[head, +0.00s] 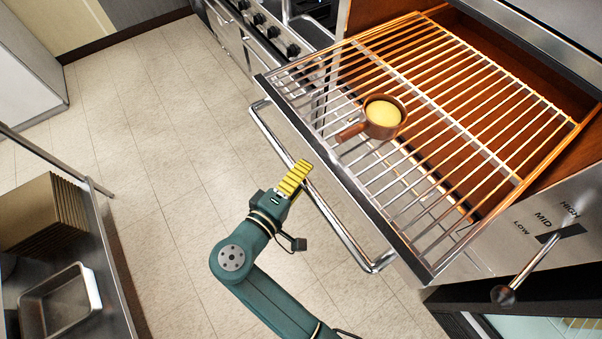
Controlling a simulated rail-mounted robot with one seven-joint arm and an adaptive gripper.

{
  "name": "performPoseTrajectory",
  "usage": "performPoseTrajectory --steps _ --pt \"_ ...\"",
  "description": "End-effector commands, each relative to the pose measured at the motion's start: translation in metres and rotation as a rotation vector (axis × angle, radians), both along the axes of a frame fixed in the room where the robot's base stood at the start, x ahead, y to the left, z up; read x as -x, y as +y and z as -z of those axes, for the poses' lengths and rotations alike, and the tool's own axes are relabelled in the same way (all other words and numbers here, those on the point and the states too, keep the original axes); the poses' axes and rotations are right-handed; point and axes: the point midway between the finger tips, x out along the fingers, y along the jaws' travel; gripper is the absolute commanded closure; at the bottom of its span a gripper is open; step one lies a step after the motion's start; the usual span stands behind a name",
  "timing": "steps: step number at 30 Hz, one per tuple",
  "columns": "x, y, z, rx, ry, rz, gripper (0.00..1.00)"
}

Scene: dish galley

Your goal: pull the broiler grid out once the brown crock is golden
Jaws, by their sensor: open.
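The broiler grid (440,118) is a wire rack with a metal front rail, and much of it extends out of the broiler. A chrome handle bar (338,227) runs along its front. The brown crock (402,126) stands upright on the grid, left of its middle, its stub handle pointing to the lower left. Its contents look pale yellow, with no clear browning visible. My gripper (300,170) has yellow fingers and is open, with its tips at or very near the handle bar. I cannot tell whether the bar lies between the fingers.
The broiler front has a lever (525,270) beside LOW, MID and HIGH marks, set near MID. A range with knobs (268,32) stands behind. At left, a counter holds a metal pan (60,303) and stacked brown trays (45,215). The tiled floor (150,130) between is clear.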

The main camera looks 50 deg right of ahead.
Motion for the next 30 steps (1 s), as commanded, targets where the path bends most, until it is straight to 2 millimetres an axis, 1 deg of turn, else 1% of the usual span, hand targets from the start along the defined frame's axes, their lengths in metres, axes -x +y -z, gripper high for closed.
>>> performPoseTrajectory --steps 2,5,8,12,15,18,22,30 --pt "0.000 0.003 -0.001 0.000 0.000 -0.001 0.48" --pt "0.000 0.017 -0.003 0.001 -0.001 -0.004 0.48" --pt "0.000 0.040 -0.007 0.001 0.000 -0.008 0.48" --pt "0.002 0.076 -0.014 0.001 -0.001 -0.008 0.48" --pt "0.004 0.096 -0.018 0.000 0.000 -0.006 0.48" --pt "0.005 0.111 -0.020 -0.001 -0.001 -0.004 0.48" --pt "0.006 0.118 -0.022 0.000 0.000 -0.002 0.48" --pt "0.006 0.118 -0.022 0.000 0.000 0.000 0.48"
